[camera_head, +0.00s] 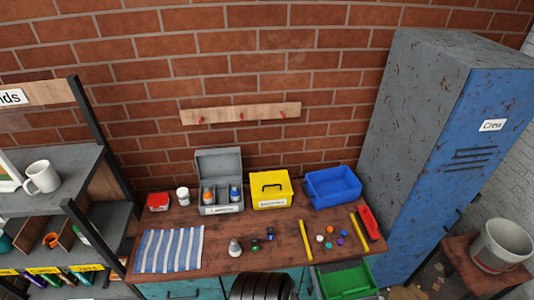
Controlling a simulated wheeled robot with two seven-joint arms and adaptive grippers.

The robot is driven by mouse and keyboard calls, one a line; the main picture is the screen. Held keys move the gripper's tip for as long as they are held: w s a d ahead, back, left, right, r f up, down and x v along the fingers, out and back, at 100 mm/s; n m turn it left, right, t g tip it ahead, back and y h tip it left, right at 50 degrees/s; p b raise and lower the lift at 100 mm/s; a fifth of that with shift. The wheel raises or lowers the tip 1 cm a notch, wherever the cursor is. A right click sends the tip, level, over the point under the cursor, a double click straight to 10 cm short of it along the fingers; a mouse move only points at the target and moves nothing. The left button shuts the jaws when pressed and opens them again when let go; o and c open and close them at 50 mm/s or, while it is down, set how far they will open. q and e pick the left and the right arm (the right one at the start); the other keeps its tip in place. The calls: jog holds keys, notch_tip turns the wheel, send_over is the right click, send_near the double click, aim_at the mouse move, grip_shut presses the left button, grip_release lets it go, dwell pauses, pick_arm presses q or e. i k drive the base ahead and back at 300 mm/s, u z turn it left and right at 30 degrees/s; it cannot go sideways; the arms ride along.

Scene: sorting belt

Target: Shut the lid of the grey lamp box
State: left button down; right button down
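The grey lamp box (221,209) stands on the wooden table near the wall, left of the yellow box. A label is on its front. Its lid (218,162) is up, tilted back towards the brick wall, so the box is open. Inside, an orange item (208,196) sits on the left and a blue-topped item (234,193) on the right, with a divider between them. Neither of my grippers shows in the head view.
A yellow box (271,197) with a black handle and a blue bin (334,186) stand to the right. A white bottle (183,196) and a red box (158,202) stand to the left.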

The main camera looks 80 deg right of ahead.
aim_at(218, 165)
jog(key=k, duration=0.95)
jog(key=z, duration=1.45)
jog(key=i, duration=0.1)
jog(key=z, duration=0.1)
